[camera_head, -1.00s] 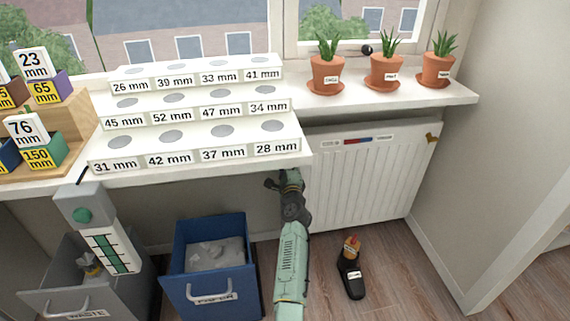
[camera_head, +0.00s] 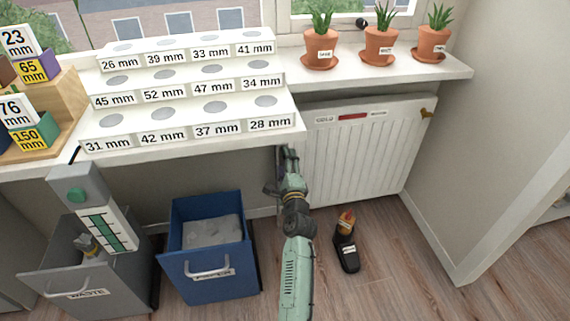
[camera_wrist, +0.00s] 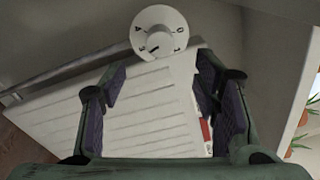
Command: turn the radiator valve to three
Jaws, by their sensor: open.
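The radiator valve is a white round knob (camera_wrist: 159,32) with dark markings around its face, at the top middle of the wrist view. A dark mark shows near its lower left edge; I cannot read the setting surely. My gripper (camera_wrist: 162,72) is open and empty, its two dark-padded fingers spread to either side just below the knob in that picture, apart from it. In the head view my gripper (camera_head: 287,160) is at the left end of the white radiator (camera_head: 370,165), under the desk edge. The knob is hidden there.
The white desk (camera_head: 190,150) with stepped, labelled holders overhangs on the left. Below stand a blue paper bin (camera_head: 210,275) and a grey waste bin (camera_head: 88,293). A black shoe-shaped item (camera_head: 347,258) is on the floor. Potted plants (camera_head: 380,47) line the sill.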

